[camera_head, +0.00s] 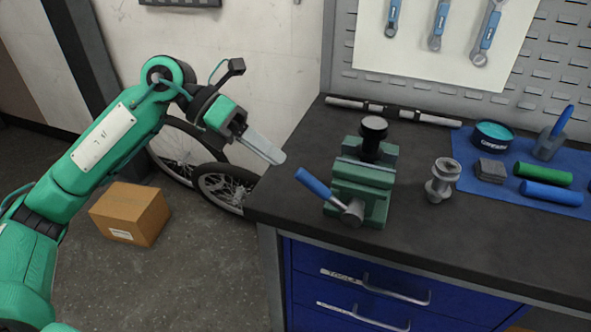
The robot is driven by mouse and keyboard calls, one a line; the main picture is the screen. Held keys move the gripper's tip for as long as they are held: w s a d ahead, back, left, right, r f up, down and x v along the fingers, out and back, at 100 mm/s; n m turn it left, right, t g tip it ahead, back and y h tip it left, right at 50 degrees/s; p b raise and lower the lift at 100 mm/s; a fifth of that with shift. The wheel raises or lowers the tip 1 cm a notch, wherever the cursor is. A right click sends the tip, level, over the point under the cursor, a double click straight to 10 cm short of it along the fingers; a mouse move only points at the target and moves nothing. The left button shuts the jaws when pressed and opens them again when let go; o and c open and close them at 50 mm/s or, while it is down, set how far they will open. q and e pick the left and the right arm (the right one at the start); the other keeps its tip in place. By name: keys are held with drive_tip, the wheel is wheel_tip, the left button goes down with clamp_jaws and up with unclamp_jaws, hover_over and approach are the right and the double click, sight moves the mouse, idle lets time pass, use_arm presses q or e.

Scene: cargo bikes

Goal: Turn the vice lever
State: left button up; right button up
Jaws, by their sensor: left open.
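A green vice (362,186) stands on the dark workbench top near its left front corner. A dark round piece (374,129) sits upright at its top. The vice lever (314,184) has a blue grip and slants up and left from a grey hub (352,213) at the front of the vice. My left gripper (272,152) is left of and above the vice, apart from the lever. Its long grey fingers point right and down, and nothing shows between them. My right gripper is not in view.
The workbench (290,196) has blue drawers below. A grey metal part (442,180) stands right of the vice. A blue mat (467,150) holds a tin, rolls and a cup. A rod (395,112) lies behind. Wheels (222,187) and a cardboard box (130,213) are on the floor.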

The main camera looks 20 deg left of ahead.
use_arm(q)
drive_tip(key=shift+v, duration=2.25)
